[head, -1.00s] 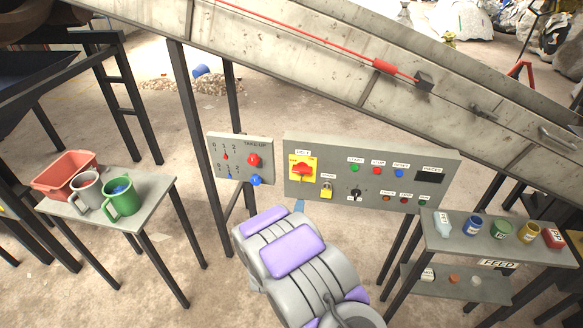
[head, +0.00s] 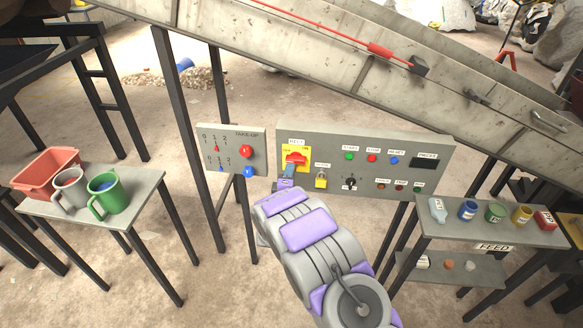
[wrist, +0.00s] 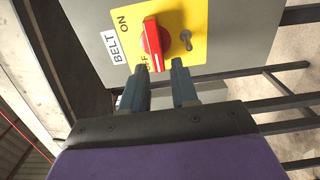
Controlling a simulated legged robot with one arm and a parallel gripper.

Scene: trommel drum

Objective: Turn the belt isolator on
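The belt isolator is a red rotary handle (wrist: 153,44) on a yellow plate (wrist: 190,15) labelled BELT, ON and OFF. In the head view the handle (head: 296,158) is at the panel's left end. In the wrist view its long bar runs up and down the picture, with its pale lower end beside the OFF mark, partly hidden. My gripper (wrist: 161,72) is open, its two blue-grey fingers apart, just below the handle's lower end. Contact cannot be told. In the head view my gripper (head: 289,170) covers the plate's lower part.
The panel (head: 430,143) also carries buttons and a small knob (head: 350,183). A take-up panel (head: 230,165) stands left. Tables with mugs (head: 107,193) and jars (head: 495,212) flank my arm. The conveyor (head: 290,55) slopes above.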

